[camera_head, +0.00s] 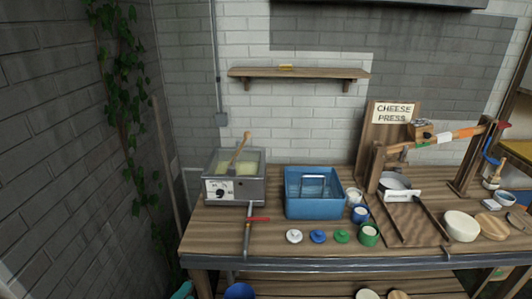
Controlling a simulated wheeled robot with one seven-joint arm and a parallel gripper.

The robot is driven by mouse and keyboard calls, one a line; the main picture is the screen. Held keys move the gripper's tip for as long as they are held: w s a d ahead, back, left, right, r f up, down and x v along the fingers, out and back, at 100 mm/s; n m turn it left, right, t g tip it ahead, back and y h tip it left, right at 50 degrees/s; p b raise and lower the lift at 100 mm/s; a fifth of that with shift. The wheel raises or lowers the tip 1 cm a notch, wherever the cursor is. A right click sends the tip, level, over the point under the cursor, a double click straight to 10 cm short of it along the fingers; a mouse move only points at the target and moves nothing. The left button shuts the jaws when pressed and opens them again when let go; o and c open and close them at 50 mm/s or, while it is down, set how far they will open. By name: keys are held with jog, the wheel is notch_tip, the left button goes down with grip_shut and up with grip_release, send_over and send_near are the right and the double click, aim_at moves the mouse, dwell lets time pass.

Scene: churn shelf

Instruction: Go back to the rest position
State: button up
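My gripper is not in this view, so its opening and anything it may hold cannot be seen. The task line names no object. A wooden workbench (275,235) stands ahead. On it are a grey heated vat (252,190) with a wooden spoon (239,150) in pale contents, a blue tub (314,207) with a metal frame inside, and a wooden cheese press (376,165) with a sign.
White, blue and green lids (319,237) lie near the bench's front edge beside small pots (369,235). A long-handled tool (249,230) lies before the vat. A white bowl (461,226) stands right. A wall shelf (300,73) hangs above; ivy (125,85) climbs the left wall.

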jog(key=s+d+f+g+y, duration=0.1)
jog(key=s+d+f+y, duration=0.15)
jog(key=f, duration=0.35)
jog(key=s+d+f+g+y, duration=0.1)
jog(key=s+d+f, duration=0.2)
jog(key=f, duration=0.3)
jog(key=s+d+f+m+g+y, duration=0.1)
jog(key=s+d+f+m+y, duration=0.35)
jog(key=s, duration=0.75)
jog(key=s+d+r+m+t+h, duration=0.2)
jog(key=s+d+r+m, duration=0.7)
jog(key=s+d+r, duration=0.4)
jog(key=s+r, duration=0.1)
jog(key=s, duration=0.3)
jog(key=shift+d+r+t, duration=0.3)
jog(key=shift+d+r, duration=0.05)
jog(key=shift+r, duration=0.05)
